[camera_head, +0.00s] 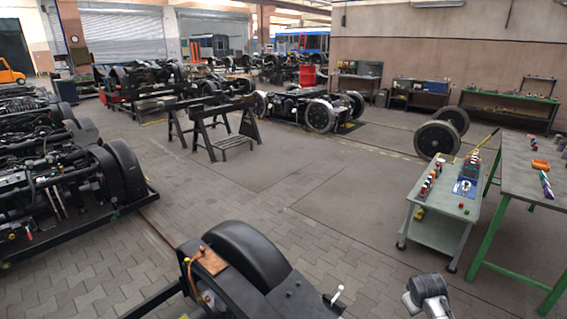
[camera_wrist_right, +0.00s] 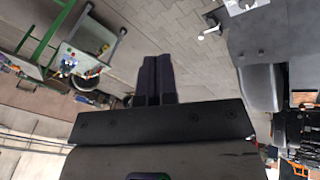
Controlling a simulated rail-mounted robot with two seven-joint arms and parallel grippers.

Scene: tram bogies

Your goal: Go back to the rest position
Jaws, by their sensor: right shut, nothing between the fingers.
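My right gripper (camera_wrist_right: 155,62) shows in the right wrist view. Its two dark fingers lie side by side, shut, with nothing held, over bare paving. A grey piece of my right arm shows at the bottom right of the head view. My left gripper is in neither view.
A dark bogie with a large wheel (camera_head: 245,252) stands close in front. A grey-green trolley (camera_head: 437,205) with small items and a green-legged table (camera_head: 520,170) stand at the right. More bogies line the left side. The paved floor (camera_head: 330,215) in the middle is clear.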

